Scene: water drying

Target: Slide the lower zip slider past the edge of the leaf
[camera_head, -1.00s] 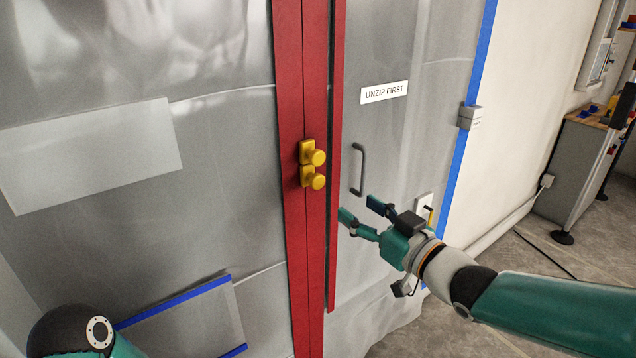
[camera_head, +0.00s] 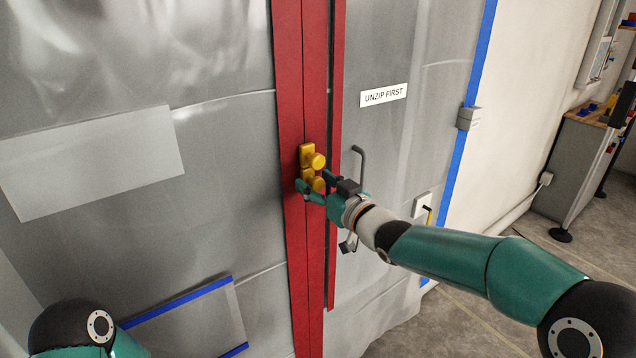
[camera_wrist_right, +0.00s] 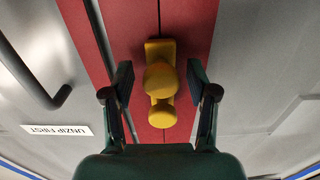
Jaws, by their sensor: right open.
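Two yellow zip sliders sit one above the other on the red zip strip (camera_head: 309,250). The upper slider (camera_head: 317,160) and the lower slider (camera_head: 308,174) each have a round knob. My right gripper (camera_head: 313,180) is open at the lower slider, its fingers on either side of it. In the right wrist view, which is upside down, the open fingers (camera_wrist_right: 160,70) flank the lower slider's knob (camera_wrist_right: 160,78) with gaps at both sides; the upper slider (camera_wrist_right: 162,115) is nearer the palm. The leaf (camera_head: 390,150) is right of the strip. My left gripper is out of view.
A dark handle (camera_head: 358,160) on the leaf stands just right of my right gripper. A white "UNZIP FIRST" label (camera_head: 384,95) is above it. Translucent sheeting (camera_head: 220,150) lies left of the strip. A workbench (camera_head: 575,160) stands at the far right.

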